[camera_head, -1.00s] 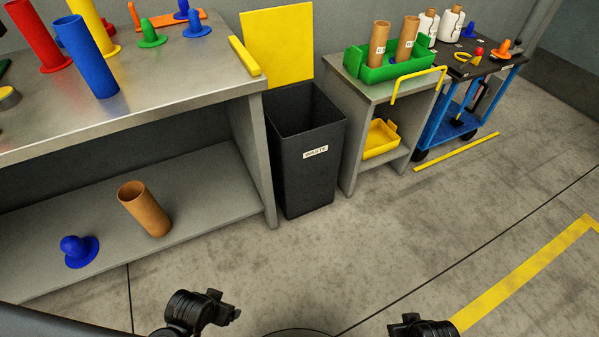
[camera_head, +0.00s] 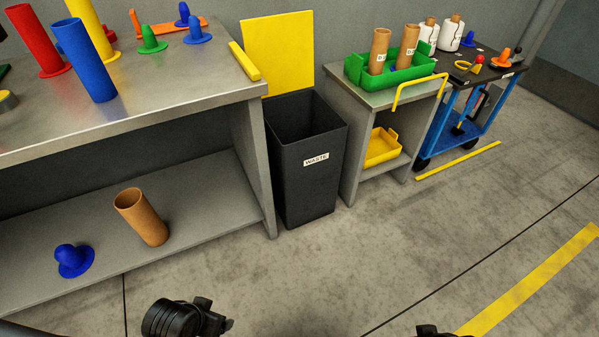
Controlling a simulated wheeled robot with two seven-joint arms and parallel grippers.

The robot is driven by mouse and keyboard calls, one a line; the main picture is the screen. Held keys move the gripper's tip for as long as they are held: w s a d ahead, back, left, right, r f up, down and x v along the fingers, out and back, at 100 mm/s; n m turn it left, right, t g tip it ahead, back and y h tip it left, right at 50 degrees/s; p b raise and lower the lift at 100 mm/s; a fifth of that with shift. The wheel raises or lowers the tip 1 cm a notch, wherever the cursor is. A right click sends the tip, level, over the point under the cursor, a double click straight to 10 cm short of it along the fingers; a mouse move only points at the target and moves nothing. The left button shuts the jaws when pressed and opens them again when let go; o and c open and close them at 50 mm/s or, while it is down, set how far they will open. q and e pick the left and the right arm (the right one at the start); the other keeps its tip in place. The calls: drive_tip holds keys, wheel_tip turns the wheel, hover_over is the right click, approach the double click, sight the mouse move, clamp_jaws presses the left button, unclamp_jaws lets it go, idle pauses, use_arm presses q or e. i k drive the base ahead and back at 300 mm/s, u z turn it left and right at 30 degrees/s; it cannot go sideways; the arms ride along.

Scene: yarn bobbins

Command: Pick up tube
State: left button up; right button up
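Several tubes are in view. A brown cardboard tube (camera_head: 142,217) stands tilted-looking on the lower shelf of the bench at left. A blue tube (camera_head: 86,62) and a red tube (camera_head: 36,42) stand on the bench top, with a yellow tube (camera_head: 92,28) behind them. Two brown tubes, left (camera_head: 379,52) and right (camera_head: 407,48), stand in a green tray (camera_head: 403,74). My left gripper (camera_head: 212,317) is at the bottom edge, well apart from all tubes. My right gripper (camera_head: 437,331) barely shows at the bottom edge. Whether either is open is unclear.
A black waste bin (camera_head: 309,170) stands between the bench (camera_head: 190,95) and a grey stand (camera_head: 354,99). A blue cart (camera_head: 464,120) carries white bobbins (camera_head: 450,33). A blue peg piece (camera_head: 73,260) sits on the lower shelf. The floor (camera_head: 330,270) in front is clear.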

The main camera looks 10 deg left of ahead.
sight(72, 35)
drive_tip(key=u, duration=1.4)
